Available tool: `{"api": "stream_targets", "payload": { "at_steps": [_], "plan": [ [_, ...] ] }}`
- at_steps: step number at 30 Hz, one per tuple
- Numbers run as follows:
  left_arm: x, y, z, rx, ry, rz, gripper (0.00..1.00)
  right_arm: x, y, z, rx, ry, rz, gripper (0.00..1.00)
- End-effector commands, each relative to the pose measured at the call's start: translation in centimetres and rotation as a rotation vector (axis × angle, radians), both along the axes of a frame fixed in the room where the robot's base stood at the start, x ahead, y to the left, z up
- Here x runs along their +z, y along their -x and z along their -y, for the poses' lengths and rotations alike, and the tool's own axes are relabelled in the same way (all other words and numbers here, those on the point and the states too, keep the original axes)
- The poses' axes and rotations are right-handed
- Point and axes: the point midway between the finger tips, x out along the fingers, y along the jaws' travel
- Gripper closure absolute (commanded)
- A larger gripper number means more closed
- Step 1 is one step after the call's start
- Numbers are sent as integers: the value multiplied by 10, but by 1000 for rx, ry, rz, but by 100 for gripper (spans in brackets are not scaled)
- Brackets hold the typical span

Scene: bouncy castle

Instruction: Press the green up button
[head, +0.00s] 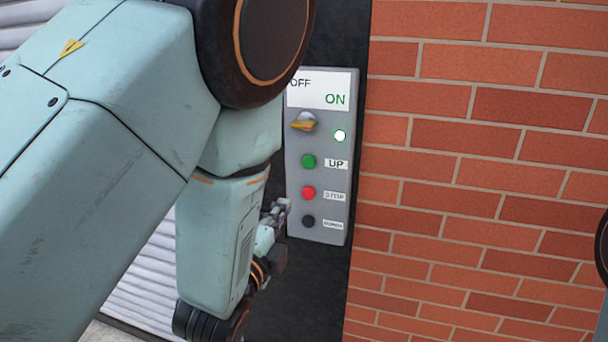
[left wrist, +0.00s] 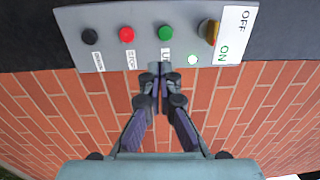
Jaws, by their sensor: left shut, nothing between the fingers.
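The green up button (head: 308,161) sits on a grey control panel (head: 345,180), left of a label reading UP. In the left wrist view the green button (left wrist: 165,33) is just beyond the fingertips. My left gripper (head: 280,208) is shut and empty, at the panel's left edge and lower than the green button in the head view. In the left wrist view its closed fingertips (left wrist: 160,68) point toward the panel near the green button. I cannot tell the exact gap; no contact with the button shows. My right gripper is out of view.
A red stop button (head: 308,192) and a black button (head: 308,221) sit below the green one. Above are an orange-handled switch (head: 304,122) and a lit indicator (head: 340,135). A brick wall (head: 480,180) lies right; a ribbed white shutter (head: 150,275) lies left.

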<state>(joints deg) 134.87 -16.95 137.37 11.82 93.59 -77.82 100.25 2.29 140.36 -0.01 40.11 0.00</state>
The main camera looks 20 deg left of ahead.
Motion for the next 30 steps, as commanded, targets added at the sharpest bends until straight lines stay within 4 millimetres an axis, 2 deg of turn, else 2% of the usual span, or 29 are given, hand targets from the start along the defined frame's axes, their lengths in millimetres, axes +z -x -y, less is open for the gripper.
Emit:
{"api": "stream_targets", "payload": {
  "at_steps": [6,10,24,30],
  "plan": [
    [0,-2,0,0,3,-1,100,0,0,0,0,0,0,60],
    [1,-13,0,1,7,0,100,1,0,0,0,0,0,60],
    [4,-95,1,0,5,1,100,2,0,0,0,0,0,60],
    [4,-123,1,1,5,-1,100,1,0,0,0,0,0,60]
  ]
}}
